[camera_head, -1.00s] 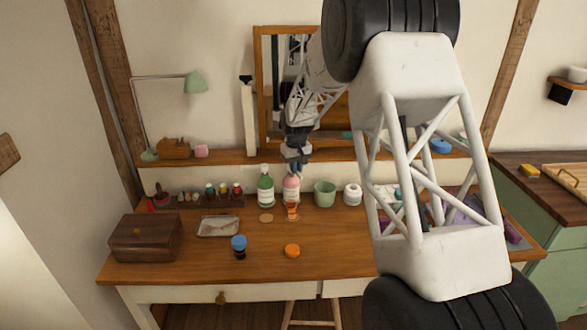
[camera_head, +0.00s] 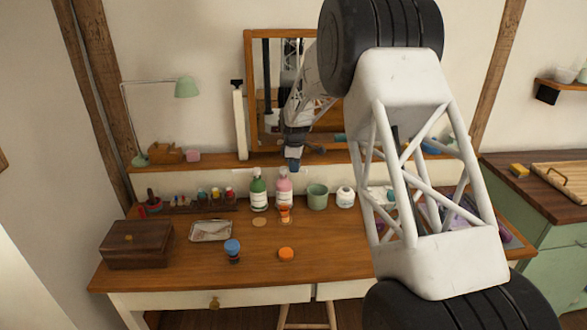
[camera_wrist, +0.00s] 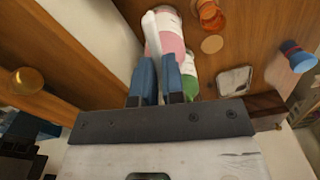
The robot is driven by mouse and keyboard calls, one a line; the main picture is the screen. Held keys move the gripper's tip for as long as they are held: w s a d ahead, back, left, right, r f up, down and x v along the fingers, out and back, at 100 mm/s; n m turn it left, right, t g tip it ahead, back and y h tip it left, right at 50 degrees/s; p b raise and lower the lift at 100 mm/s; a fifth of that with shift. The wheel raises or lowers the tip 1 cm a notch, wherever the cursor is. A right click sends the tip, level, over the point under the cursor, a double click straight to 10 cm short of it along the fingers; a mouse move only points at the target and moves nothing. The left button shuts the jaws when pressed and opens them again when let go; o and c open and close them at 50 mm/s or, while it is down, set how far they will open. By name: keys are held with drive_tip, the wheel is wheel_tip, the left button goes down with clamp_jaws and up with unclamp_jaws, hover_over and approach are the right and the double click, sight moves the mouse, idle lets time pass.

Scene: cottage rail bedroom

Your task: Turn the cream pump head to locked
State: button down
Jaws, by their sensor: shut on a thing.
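The pink bottle (camera_head: 284,187) with a white pump head (camera_head: 283,171) stands upright at the back of the desk, beside a green bottle (camera_head: 258,192). In the wrist view, the pink bottle (camera_wrist: 172,43) lies just beyond my fingers, and its white pump head (camera_wrist: 150,30) runs down between the blue fingertips. My gripper (camera_head: 292,166) is above and slightly right of the pink bottle in the head view; it also shows in the wrist view (camera_wrist: 158,66), shut on the white pump head. The fingers hide part of the head, and I cannot read any lock mark.
A shelf edge (camera_head: 215,169) and mirror (camera_head: 250,90) are behind.

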drive_tip(key=shift+w+n, duration=0.3)
drive_tip(key=shift+n, duration=0.45)
drive_tip(key=shift+w+n, duration=0.25)
drive_tip(key=shift+n, duration=0.5)
drive_tip(key=c, duration=1.2)
unclamp_jaws()
drive_tip(key=shift+r, duration=0.1)
wheel_tip(320, 180, up, 8)
drive_tip(key=shift+f, duration=0.2)
